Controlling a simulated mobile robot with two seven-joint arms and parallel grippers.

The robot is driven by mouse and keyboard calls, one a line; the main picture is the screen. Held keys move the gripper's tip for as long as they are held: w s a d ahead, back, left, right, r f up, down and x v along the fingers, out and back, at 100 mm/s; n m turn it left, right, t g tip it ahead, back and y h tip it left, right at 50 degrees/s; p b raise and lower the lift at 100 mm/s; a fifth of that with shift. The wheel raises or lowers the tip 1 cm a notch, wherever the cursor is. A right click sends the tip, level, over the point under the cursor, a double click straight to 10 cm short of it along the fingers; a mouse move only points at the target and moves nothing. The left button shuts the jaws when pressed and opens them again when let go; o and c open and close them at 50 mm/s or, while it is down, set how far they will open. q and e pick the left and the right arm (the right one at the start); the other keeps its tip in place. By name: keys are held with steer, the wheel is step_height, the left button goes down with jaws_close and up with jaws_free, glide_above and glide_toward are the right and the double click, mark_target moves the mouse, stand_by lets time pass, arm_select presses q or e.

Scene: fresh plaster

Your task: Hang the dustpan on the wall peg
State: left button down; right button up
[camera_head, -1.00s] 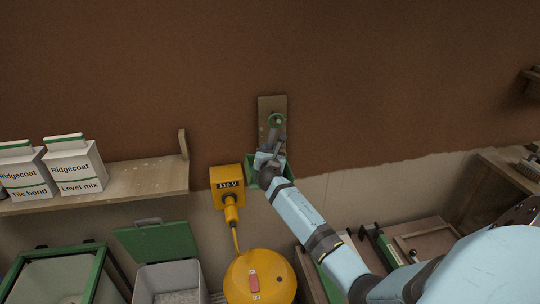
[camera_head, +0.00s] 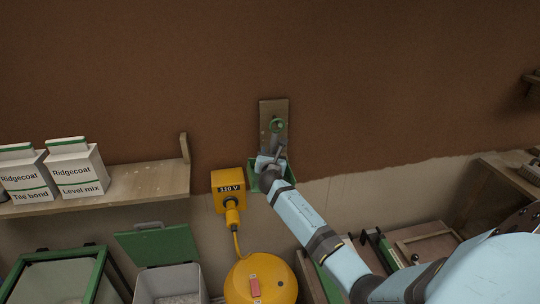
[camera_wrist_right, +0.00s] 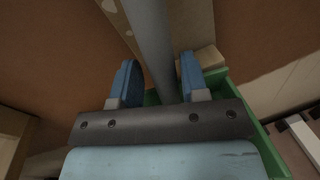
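The dustpan is green with a grey handle (camera_head: 275,138) and stands upright against a wooden board (camera_head: 267,106) on the brown wall. A round green end (camera_head: 277,124) at the top of the handle lies over the board, where the wall peg is. I cannot clearly tell whether the peg passes through it. The green pan (camera_head: 288,171) shows behind my right gripper (camera_head: 271,162). In the right wrist view, the grey handle (camera_wrist_right: 153,45) runs between the blue fingers of the right gripper (camera_wrist_right: 158,82), with a gap on both sides. My left gripper is out of view.
A yellow 110 V box (camera_head: 228,190) is close left of the pan, with a yellow round unit (camera_head: 260,280) below. A shelf (camera_head: 150,185) with two Ridgecoat cartons is at the left. Bins (camera_head: 170,282) stand below it. The upper wall is clear.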

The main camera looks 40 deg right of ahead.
steer(key=shift+o, duration=1)
steer(key=shift+s+a+r, duration=0.2)
steer(key=shift+s+r, duration=0.1)
steer(key=p+v, duration=0.2)
steer(key=v, duration=0.1)
steer(key=d+p+v, duration=0.1)
steer(key=p+v, duration=0.1)
steer(key=v, duration=0.1)
steer(key=s+r+p+v, duration=0.1)
steer(key=p+v, duration=0.1)
steer(key=v, duration=0.1)
steer(key=shift+s+d, duration=0.15)
steer(key=s+a+r+n+t+y+p, duration=0.1)
steer(key=s+a+r+n+t+y, duration=0.1)
steer(key=a, duration=0.8)
steer(key=s+a+r+n+t+y+p, duration=0.1)
steer(key=s+a+r+n+y, duration=0.4)
steer(key=a, duration=0.5)
steer(key=shift+s+a+n+t+y, duration=0.2)
steer(key=shift+s+n+t+y, duration=0.2)
steer(key=shift+s+t+y, duration=0.25)
